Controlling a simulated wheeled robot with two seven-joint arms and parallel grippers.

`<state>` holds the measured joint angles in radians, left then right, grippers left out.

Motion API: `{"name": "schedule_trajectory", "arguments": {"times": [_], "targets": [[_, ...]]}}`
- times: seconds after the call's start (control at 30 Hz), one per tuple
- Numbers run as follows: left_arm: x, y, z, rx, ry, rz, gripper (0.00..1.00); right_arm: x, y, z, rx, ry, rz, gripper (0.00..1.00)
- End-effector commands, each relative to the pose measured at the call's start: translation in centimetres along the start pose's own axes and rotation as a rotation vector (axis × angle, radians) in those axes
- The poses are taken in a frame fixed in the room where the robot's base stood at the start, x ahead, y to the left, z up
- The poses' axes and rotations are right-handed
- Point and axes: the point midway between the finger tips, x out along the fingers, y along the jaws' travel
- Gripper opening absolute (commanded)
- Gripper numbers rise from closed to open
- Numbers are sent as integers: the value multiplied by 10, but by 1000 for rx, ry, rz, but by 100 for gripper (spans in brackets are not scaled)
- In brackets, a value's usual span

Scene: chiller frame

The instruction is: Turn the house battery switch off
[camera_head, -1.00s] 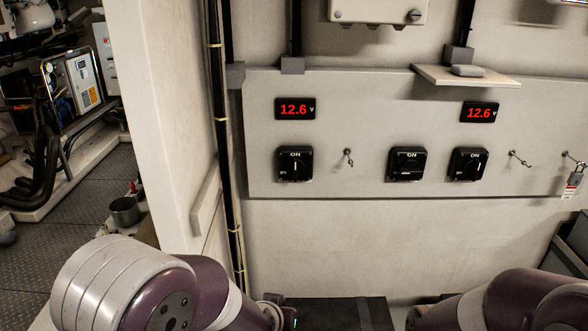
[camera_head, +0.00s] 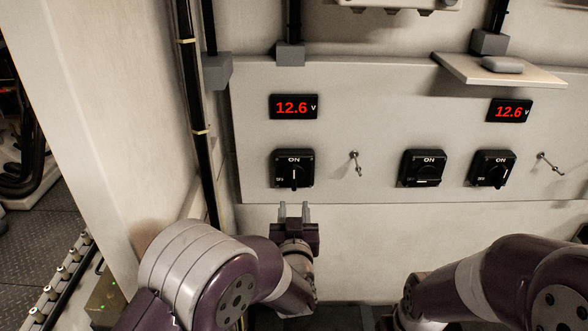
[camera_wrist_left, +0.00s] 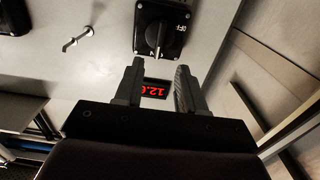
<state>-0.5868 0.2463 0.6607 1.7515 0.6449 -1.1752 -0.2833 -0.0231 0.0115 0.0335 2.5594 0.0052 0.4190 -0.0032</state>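Three black rotary switches sit on the pale panel, with no legible names telling which is the house battery switch. The left switch (camera_head: 293,168) has ON at its top and OFF at its left; its knob stands upright. The middle switch (camera_head: 423,168) has a level handle. The right switch (camera_head: 492,168) has a near-upright knob. My left gripper (camera_head: 294,209) is open and empty, just below the left switch and apart from it. In the left wrist view, a switch knob (camera_wrist_left: 158,36) lies beyond the open fingers (camera_wrist_left: 160,76). My right gripper is out of view.
A red 12.6 V display (camera_head: 293,107) is above the left switch, another (camera_head: 510,110) at the right. A small metal toggle or key (camera_head: 355,163) sticks out beside the left switch. A shelf (camera_head: 500,70) juts out at upper right. A dark conduit (camera_head: 195,110) runs left of the panel.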

Motion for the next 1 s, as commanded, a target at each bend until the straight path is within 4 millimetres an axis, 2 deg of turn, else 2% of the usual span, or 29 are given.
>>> {"name": "schedule_trajectory", "arguments": {"times": [0.17, 0.3, 0.5, 0.7, 0.93, 0.97, 1.0], "targets": [[37, -1, -4, 1, -1, -2, 39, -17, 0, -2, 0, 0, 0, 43], [76, -1, -4, 0, -1, -2, 39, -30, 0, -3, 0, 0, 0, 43], [110, 0, -2, -1, -1, 1, 39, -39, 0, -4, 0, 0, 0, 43], [121, 0, 0, 0, -2, 1, 39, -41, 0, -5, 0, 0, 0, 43], [122, 0, 0, 0, -2, 1, 39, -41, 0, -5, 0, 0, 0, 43], [122, 0, 0, 0, -2, 1, 33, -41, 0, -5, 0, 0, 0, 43], [122, 0, 0, 0, -2, 1, 20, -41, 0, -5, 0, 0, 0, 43]]}}
